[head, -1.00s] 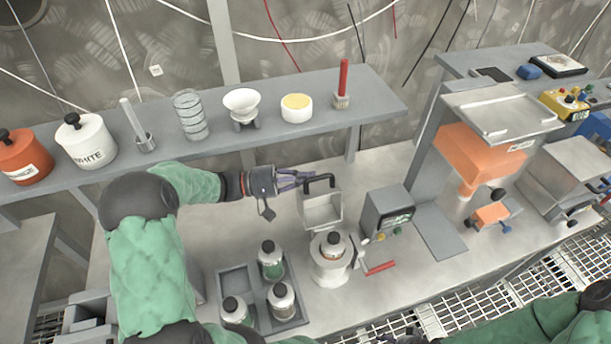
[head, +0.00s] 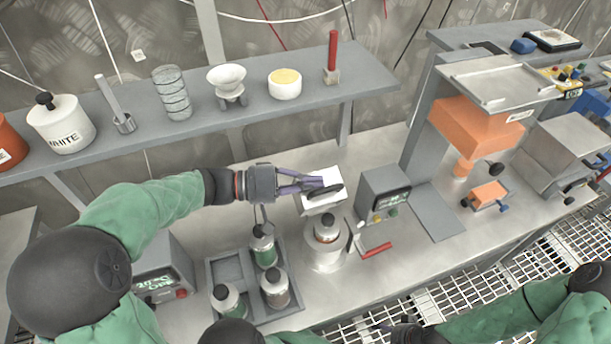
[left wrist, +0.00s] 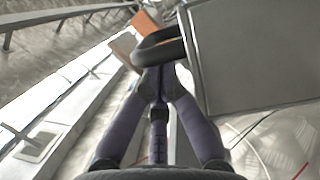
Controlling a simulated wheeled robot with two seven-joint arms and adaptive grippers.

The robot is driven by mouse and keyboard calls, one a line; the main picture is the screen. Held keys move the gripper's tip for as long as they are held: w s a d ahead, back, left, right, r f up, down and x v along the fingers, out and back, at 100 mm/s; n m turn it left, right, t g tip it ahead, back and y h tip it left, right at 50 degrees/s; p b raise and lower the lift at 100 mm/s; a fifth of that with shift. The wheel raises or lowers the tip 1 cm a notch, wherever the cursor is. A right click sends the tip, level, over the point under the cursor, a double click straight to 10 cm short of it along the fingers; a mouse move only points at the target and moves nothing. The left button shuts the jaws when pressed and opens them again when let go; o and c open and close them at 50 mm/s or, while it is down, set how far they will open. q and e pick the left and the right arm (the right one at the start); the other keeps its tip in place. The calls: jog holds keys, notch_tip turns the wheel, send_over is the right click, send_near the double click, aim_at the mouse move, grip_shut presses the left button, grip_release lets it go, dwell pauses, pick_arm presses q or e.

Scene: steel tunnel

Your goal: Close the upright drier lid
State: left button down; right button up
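The drier (head: 327,246) is a pale round body on the bench with a dark-capped jar (head: 327,230) in its top. Its grey square lid (head: 318,205) is tilted forward above the back of the drier, still apart from the jar. A black loop handle (head: 328,193) stands out from the lid. My left gripper (head: 318,184) reaches it from the left, its purple fingers closed together at the handle. In the left wrist view the fingertips meet at the handle (left wrist: 160,48), beside the lid panel (left wrist: 255,55). My right gripper (head: 405,332) shows only as a dark part at the bottom edge.
A tray (head: 226,266) with several capped jars stands left of the drier. A grey display box (head: 384,197) and a red lever (head: 376,249) are close on its right. A shelf (head: 215,105) with containers runs behind my left arm.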

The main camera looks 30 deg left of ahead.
aim_at(317, 198)
pick_arm(q)
jog(key=s+d+b, duration=0.1)
jog(key=s+d+f+b, duration=0.1)
jog(key=shift+s+d+m, duration=0.1)
jog(key=shift+d+m, duration=0.2)
jog(key=shift+s+d+f+b, duration=0.3)
jog(key=shift+s+d+b, duration=0.2)
jog(key=shift+d+b, duration=0.1)
jog(key=shift+s+d+f+b, duration=0.3)
jog(key=shift+s+d+b, duration=0.15)
jog(key=shift+d+b, duration=0.1)
pick_arm(e)
jog(key=shift+s+d+f, duration=0.15)
jog(key=shift+f, duration=1.15)
jog(key=shift+s+d+f, duration=0.1)
jog(key=shift+d+f, duration=0.05)
jog(key=shift+f, duration=1.1)
pick_arm(q)
jog(key=shift+a, duration=0.1)
pick_arm(e)
jog(key=shift+f, duration=0.1)
